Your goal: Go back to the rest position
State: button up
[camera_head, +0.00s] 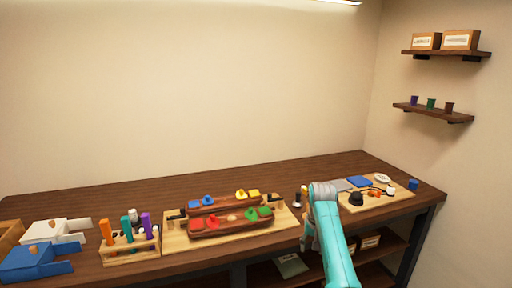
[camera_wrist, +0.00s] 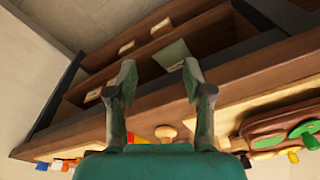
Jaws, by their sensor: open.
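My gripper (camera_wrist: 158,82) is open and empty in the wrist view, its two fingers spread apart. The wrist view looks past the table's front edge toward the shelves beneath, and the picture appears upside down. In the head view my turquoise arm rises at the front right of the table, and the gripper itself is hidden behind or below it. The wooden saddle fitting (camera_head: 232,224) lies on a light board (camera_head: 175,243) left of my arm, with red, blue, yellow and green pieces on it. Part of it with a green piece (camera_wrist: 303,133) shows in the wrist view.
A second board (camera_head: 380,203) with small parts lies right of my arm. Wall shelves (camera_head: 433,112) hang at the right. The table's back strip (camera_head: 200,185) is clear.

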jog(key=s+f+t, duration=0.2)
jog(key=s+f, duration=0.3)
jog(key=f, duration=0.6)
jog(key=s+f+t, duration=0.1)
jog(key=s+f, duration=0.4)
jog(key=f, duration=0.6)
jog(key=s+f+t, duration=0.1)
jog(key=s+f, duration=0.2)
jog(key=s, duration=0.4)
jog(key=s+f+n+t, duration=0.1)
jog(key=s+f, duration=0.2)
jog(key=s, duration=0.4)
jog(key=s+f+t, duration=0.1)
jog(key=s+f, duration=0.3)
jog(key=s, duration=0.3)
jog(key=s+r+t, duration=0.2)
jog(key=s+r, duration=0.2)
jog(key=s, duration=0.6)
jog(key=s+r+t, duration=0.2)
jog(key=s+r, duration=0.1)
jog(key=s, duration=0.8)
jog(key=s+r+t, duration=0.1)
jog(key=s+r, duration=0.6)
jog(key=r, duration=0.4)
jog(key=s+r+n+t, duration=0.1)
jog(key=s+r+t, duration=0.1)
jog(key=s+r, duration=0.6)
notch_tip(320, 180, up, 4)
jog(key=shift+a+f, duration=0.15)
jog(key=shift+a, duration=0.2)
